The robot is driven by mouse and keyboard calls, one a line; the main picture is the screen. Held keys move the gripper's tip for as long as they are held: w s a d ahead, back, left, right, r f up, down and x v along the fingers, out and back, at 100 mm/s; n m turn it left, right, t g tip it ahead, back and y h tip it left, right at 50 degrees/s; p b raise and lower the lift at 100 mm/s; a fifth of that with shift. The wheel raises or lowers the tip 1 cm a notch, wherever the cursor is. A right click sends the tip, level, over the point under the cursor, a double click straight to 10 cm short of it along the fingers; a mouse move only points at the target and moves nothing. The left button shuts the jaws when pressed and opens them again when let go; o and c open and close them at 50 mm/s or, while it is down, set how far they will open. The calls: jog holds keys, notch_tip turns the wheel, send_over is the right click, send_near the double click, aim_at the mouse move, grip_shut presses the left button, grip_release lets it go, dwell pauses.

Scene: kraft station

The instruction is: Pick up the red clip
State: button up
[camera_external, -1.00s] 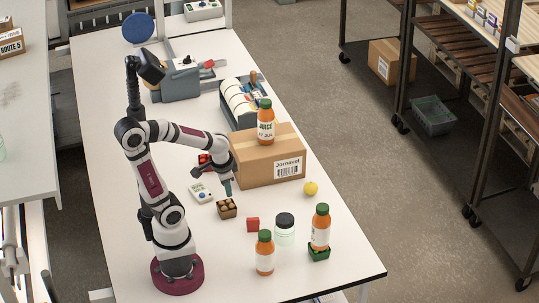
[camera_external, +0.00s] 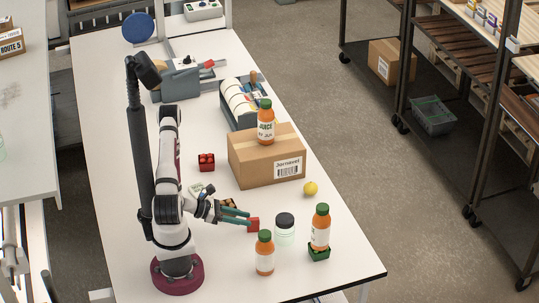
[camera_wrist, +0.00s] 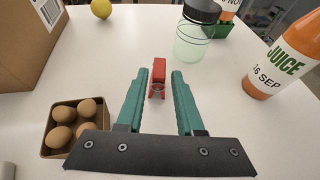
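The red clip (camera_external: 253,224) lies on the white table near the front, left of the clear jar. In the wrist view the red clip (camera_wrist: 158,72) sits just ahead of and between the fingertips, with white table showing on both sides of it. My gripper (camera_external: 247,218) has green fingers and is low over the table, reaching toward the clip. In the wrist view my gripper (camera_wrist: 158,80) is open, its fingers apart and empty. Contact with the clip cannot be told.
An egg box (camera_wrist: 75,128) is close to the left finger. A clear jar with a black lid (camera_external: 285,229) and juice bottles (camera_external: 265,253) (camera_external: 320,228) stand to the right.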

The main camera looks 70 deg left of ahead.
aim_at(267, 223)
jog(key=x, duration=0.9)
grip_shut()
